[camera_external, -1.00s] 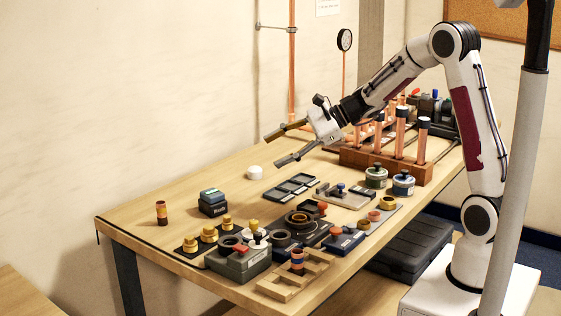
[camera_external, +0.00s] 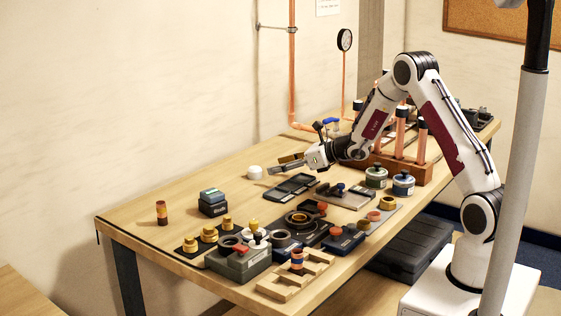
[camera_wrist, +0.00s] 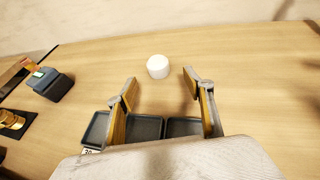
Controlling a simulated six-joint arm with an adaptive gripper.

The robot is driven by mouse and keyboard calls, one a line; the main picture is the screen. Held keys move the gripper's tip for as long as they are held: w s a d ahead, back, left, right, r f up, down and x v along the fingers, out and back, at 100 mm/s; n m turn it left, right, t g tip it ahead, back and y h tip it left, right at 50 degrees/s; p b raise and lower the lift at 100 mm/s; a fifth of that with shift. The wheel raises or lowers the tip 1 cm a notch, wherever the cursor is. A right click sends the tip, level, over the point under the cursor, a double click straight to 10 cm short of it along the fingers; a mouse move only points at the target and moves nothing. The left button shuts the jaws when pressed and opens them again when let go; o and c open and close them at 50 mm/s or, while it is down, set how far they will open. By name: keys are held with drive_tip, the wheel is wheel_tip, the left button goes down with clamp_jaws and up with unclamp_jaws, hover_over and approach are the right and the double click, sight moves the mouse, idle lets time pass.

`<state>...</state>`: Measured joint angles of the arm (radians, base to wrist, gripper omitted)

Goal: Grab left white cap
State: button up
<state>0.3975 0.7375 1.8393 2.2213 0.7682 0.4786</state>
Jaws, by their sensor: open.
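A small round white cap (camera_external: 255,172) stands on the wooden table, left of my gripper in the external view. It also shows in the wrist view (camera_wrist: 158,66), beyond the fingertips and centred roughly between them. My gripper (camera_external: 280,165) is open and empty, held low over the table with its fingers pointing at the cap. In the wrist view my gripper (camera_wrist: 160,85) has its two fingers spread apart, and neither touches the cap. Another whitish piece (camera_external: 255,238) is near the grey box at the table's front; its exact form is hard to tell.
A dark divided tray (camera_external: 290,187) lies just below my gripper. A dark box with a teal top (camera_external: 212,202) stands to the left of it. Copper pipes in a wooden rack (camera_external: 405,170) stand at the right. The table around the cap is clear.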

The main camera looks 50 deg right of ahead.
sight(261, 170)
drive_tip(key=shift+w, duration=0.1)
idle(0.3)
drive_tip(key=shift+x, duration=1.2)
drive_tip(key=shift+f, duration=0.1)
drive_tip(key=shift+a+x, duration=0.15)
drive_tip(key=shift+x, duration=0.65)
drive_tip(key=shift+a+x, duration=0.2)
drive_tip(key=shift+x, duration=1.5)
drive_tip(key=c, duration=1)
